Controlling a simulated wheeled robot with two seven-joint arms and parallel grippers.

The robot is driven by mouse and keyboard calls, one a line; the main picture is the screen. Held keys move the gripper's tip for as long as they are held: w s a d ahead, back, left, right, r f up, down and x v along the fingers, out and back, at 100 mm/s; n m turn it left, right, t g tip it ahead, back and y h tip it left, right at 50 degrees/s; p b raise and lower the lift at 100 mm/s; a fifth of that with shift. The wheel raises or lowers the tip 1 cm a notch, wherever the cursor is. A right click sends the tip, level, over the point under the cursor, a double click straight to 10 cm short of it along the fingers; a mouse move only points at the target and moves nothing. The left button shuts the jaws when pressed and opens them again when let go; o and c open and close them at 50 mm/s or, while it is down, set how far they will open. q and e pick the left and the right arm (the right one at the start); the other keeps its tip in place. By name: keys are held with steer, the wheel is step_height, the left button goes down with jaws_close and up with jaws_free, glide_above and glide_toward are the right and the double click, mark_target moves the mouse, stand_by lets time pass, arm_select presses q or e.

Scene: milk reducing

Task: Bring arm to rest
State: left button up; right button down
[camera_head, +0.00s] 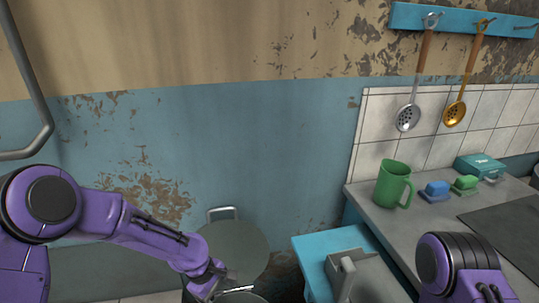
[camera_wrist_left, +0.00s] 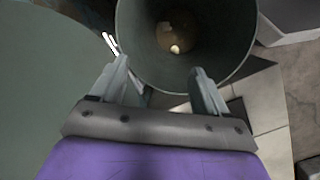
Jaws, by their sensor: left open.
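My left arm comes in from the left in the head view and reaches down to the lower middle. My left gripper (camera_head: 216,284) is at a round grey-green bin with its lid raised. In the left wrist view my left gripper (camera_wrist_left: 160,75) is open, its two fingers apart with nothing between them. The open bin (camera_wrist_left: 228,40) lies beyond the fingertips, with a small pale object inside that I cannot identify. The raised lid (camera_head: 236,248) also fills the left of the wrist view (camera_wrist_left: 45,95). My right arm shows in part at the lower right; its gripper is out of view.
A counter (camera_head: 414,223) at the right holds a green mug (camera_head: 392,184), a blue sponge-like block (camera_head: 436,190), a green one (camera_head: 466,184) and a teal box (camera_head: 478,167). A slotted spoon (camera_head: 407,117) and a golden one (camera_head: 455,112) hang above.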

arm_select(q)
steer(key=s+a+f+m+t+y+p, duration=0.2)
steer(key=s+a+f+m+t+y, duration=0.15)
steer(key=s+a+f+t, duration=0.3)
steer(key=s+a+m+g+y+p, duration=0.1)
steer(key=s+a, duration=0.3)
steer(key=s, duration=0.6)
steer(key=s+a+m+g+y+p, duration=0.1)
steer(key=s+a+m+g+y, duration=0.1)
steer(key=s, duration=0.8)
steer(key=shift+s+a+g+p, duration=0.2)
steer(key=shift+a+g+p, duration=0.15)
steer(key=shift+a, duration=0.5)
